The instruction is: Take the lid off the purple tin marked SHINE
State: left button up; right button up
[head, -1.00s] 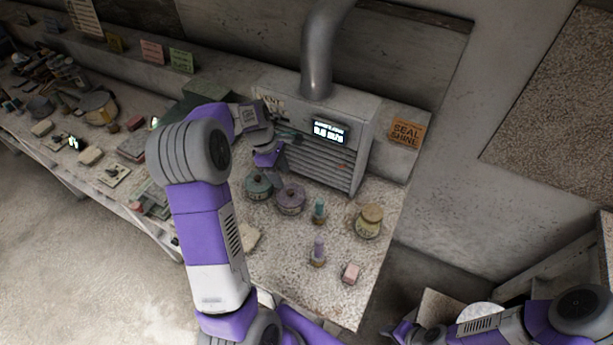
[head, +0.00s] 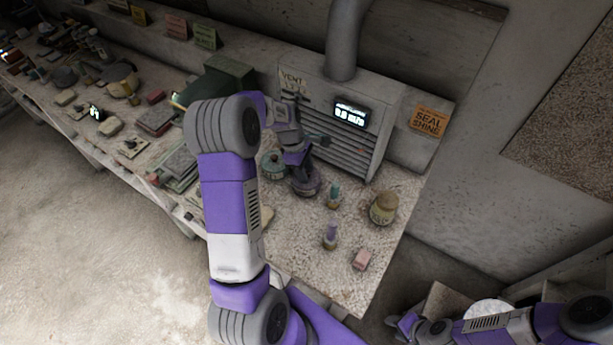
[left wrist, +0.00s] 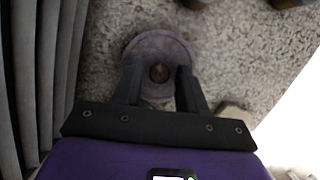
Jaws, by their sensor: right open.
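The purple tin (head: 307,188) stands on the speckled worktop in front of the vented metal box. I cannot read its marking. In the left wrist view, its round purple lid (left wrist: 160,45) shows from above with a dark brownish knob (left wrist: 159,73) at its centre. My left gripper (head: 301,170) is over the tin, pointing down. In the left wrist view, its two fingers (left wrist: 159,82) are apart, one on each side of the knob, with gaps visible. My right gripper (head: 398,328) is low at the bottom right, away from the tins, open and partly hidden.
A teal tin (head: 272,165) stands close left of the purple tin. To the right are two small bottles, one teal-topped (head: 333,196) and one purple-topped (head: 330,236), a yellowish jar (head: 383,208) and a pink block (head: 361,260). The vented box (head: 345,150) rises close behind.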

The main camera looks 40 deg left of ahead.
pick_arm(q)
grip_shut()
